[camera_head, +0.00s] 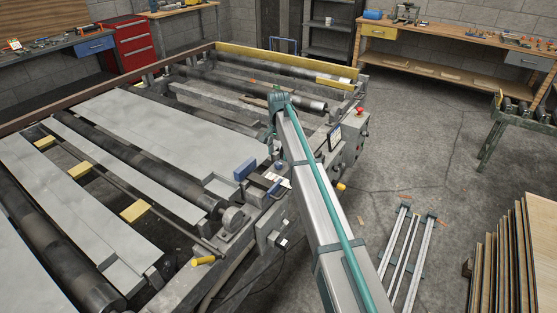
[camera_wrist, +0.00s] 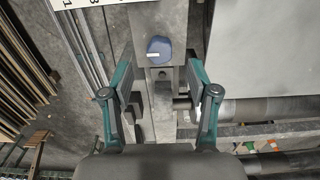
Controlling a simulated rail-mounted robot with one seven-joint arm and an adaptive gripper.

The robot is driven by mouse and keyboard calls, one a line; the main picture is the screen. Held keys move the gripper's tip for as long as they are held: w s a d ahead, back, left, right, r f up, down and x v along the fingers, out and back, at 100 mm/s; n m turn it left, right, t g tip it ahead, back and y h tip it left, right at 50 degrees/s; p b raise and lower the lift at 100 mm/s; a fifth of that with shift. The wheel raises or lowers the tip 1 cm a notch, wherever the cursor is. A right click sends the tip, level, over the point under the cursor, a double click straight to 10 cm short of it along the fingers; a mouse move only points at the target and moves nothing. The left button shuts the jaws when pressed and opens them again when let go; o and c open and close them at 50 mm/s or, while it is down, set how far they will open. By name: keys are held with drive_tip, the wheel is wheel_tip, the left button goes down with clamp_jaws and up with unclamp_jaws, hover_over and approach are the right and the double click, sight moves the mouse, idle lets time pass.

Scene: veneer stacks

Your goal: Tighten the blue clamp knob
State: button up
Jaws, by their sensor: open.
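The blue clamp knob (camera_wrist: 159,50) shows in the wrist view as a small rounded blue cap with a white mark, on a grey metal bar. My gripper (camera_wrist: 160,68) is open, with one teal-and-grey finger on each side of the picture's middle. The knob lies between the lines of the two fingers, slightly beyond their tips, and nothing is gripped. The height gap between fingertips and knob is hard to judge. In the head view my arm reaches over the machine's right side, and I cannot make out the gripper there. I cannot surely pick out the knob in that view.
The roller machine, with its frame rail (camera_head: 290,54), fills the left and middle. A blue block (camera_head: 245,168) sits near its right edge. A control box with a red button (camera_head: 360,111) stands beside my arm. Veneer sheets (camera_head: 513,252) lean at lower right. Floor beyond is partly clear.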

sight(278, 163)
wheel_tip(278, 163, up, 8)
drive_tip(key=shift+f, duration=0.25)
drive_tip(key=shift+r, duration=0.15)
